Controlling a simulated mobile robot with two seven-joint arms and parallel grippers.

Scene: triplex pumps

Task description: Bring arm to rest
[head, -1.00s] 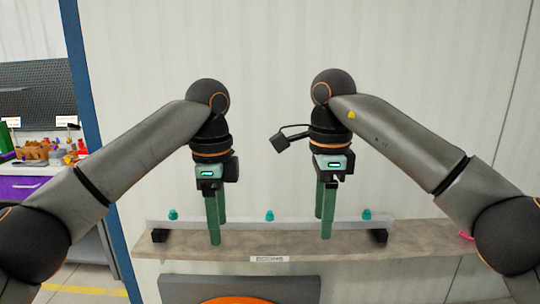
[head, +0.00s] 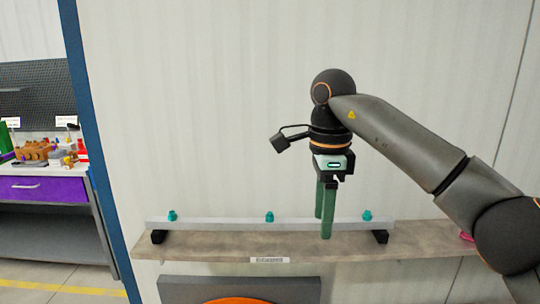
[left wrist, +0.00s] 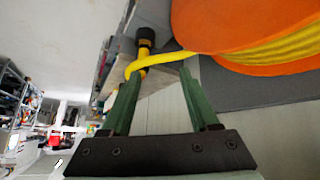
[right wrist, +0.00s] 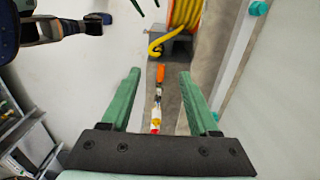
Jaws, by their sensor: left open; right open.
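My right gripper (head: 323,226) hangs down on its arm in front of the wall in the head view. Its green fingers are apart and empty, beside the grey rail (head: 220,224) on the shelf. In the right wrist view its fingers (right wrist: 159,74) stand wide apart with nothing between them. My left arm is out of the head view. In the left wrist view my left gripper (left wrist: 158,77) is open. A yellow hose (left wrist: 160,61) passes across the picture by its fingertips; I cannot tell whether they touch.
The wooden shelf (head: 420,240) carries the rail with teal knobs. Below it is a grey panel with an orange disc (head: 240,300). An orange reel (left wrist: 250,25) fills the left wrist view's upper right. A purple-drawer workbench (head: 45,188) stands left, beyond the blue post (head: 95,150).

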